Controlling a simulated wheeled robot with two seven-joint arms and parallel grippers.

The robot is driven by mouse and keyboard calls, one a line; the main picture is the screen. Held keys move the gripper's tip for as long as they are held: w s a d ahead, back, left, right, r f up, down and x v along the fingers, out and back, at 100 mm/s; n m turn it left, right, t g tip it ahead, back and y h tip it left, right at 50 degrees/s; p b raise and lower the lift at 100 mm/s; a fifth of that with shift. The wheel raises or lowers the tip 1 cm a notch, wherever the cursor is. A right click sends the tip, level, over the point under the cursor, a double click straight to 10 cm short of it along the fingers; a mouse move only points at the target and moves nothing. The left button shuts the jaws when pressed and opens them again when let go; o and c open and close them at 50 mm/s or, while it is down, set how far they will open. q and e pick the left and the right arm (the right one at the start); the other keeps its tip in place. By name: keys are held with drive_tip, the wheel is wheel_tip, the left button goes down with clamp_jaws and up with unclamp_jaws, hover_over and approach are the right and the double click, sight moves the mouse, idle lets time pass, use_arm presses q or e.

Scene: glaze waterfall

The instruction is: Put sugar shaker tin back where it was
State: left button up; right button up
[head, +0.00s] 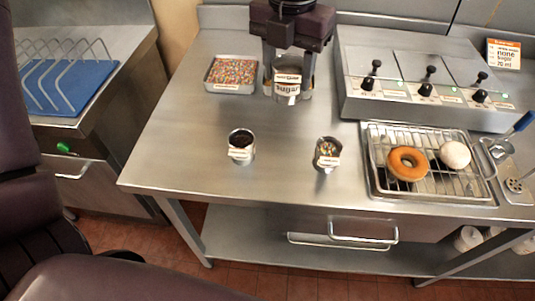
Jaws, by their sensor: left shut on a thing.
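The sugar shaker tin (287,89) is a metal tin with a white and orange label. It is at the back middle of the steel table (200,150), just right of a tray of sprinkles. My left gripper (288,70) is above it, with its fingers shut on the tin's upper part. My right gripper is not in view.
The sprinkle tray (233,88) is close on the left. A tin of dark topping (241,156) and a tin of coloured sprinkles (327,163) stand nearer the front. A lever unit (420,105) and a doughnut rack (425,194) fill the right. The table's front left is clear.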

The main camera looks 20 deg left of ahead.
use_arm(q)
wheel_tip(320, 180, down, 16)
drive_tip(key=b, duration=0.3)
drive_tip(key=shift+w+d+r, duration=0.1)
drive_tip(key=shift+d, duration=0.05)
wheel_tip(320, 180, down, 4)
drive_tip(key=shift+r, duration=0.25)
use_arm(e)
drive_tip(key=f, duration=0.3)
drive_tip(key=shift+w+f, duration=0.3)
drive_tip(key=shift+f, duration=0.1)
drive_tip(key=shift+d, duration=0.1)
use_arm(q)
drive_tip(key=shift+f+b, duration=0.1)
drive_tip(key=shift+b, duration=0.2)
drive_tip(key=o, duration=1.1)
drive_tip(key=shift+c, duration=0.2)
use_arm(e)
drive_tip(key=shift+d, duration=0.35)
